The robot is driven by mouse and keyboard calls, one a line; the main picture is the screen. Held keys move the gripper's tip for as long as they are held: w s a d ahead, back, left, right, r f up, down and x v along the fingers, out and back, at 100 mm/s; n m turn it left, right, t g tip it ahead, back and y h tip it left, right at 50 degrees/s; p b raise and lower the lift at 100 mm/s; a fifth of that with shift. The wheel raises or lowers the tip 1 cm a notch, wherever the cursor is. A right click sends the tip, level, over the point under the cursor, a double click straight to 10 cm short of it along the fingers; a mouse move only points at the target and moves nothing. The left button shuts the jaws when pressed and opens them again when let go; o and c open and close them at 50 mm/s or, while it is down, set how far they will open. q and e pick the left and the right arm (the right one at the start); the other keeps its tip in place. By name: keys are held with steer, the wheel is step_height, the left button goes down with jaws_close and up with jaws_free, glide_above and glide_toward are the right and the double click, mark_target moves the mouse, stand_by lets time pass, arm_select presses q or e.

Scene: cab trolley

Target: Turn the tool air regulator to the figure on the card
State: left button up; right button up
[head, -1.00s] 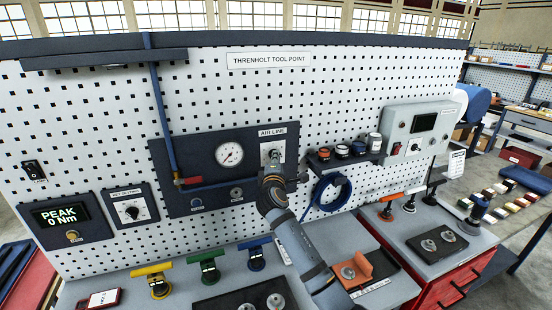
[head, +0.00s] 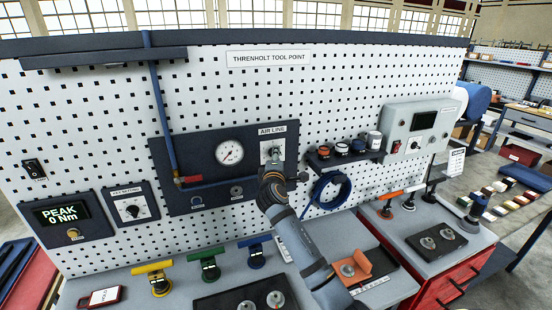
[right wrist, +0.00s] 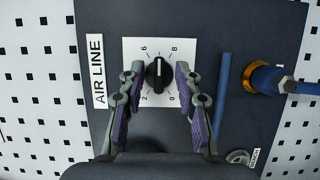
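The air regulator is a black knob (right wrist: 158,76) on a white numbered plate (right wrist: 130,52) beside the AIR LINE label. In the right wrist view its white mark points up, between the 6 and the 8. The fingers hide part of the scale. My right gripper (right wrist: 158,88) is open, one finger on each side of the knob, with gaps visible. In the head view the gripper (head: 272,172) is just below the white plate (head: 271,150). A round gauge (head: 229,152) is left of it; its reading is too small to tell. I cannot identify the card's figure. My left gripper is out of view.
A red valve handle (head: 189,179) sits on the blue pipe, left of the gripper. A blue coiled hose (head: 330,190) hangs to the right. A bench with coloured T-handled tools (head: 208,262) lies below. A white hanging card (head: 456,162) is at the right, unreadable.

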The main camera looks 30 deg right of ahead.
steer(key=v, duration=1.2)
stand_by(0.3)
